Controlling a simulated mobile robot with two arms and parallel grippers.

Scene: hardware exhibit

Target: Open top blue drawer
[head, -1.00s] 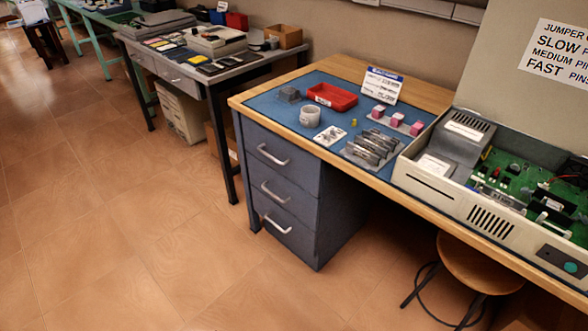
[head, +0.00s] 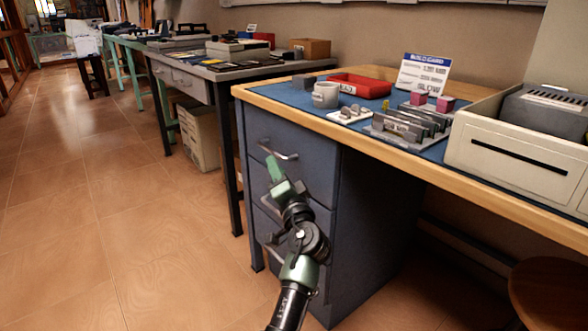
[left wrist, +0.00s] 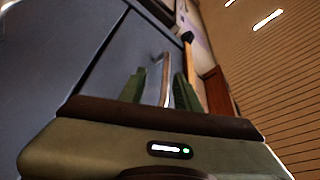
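The blue drawer cabinet under the wooden desk has its top drawer (head: 312,157) flush with the front, so it looks closed. Its metal handle (head: 279,153) is a curved bar across the front. My left gripper (head: 274,172) is just below and in front of this handle, with green fingers. In the left wrist view the two fingers (left wrist: 158,90) are apart, and a metal handle (left wrist: 166,75) shows in the gap between them. Whether they touch it cannot be told. My arm partly hides the lower drawers. My right gripper is not in view.
The desk's wooden edge (head: 380,150) overhangs above the drawers. A stool (head: 550,290) stands at lower right. The tiled floor (head: 110,220) at left is clear.

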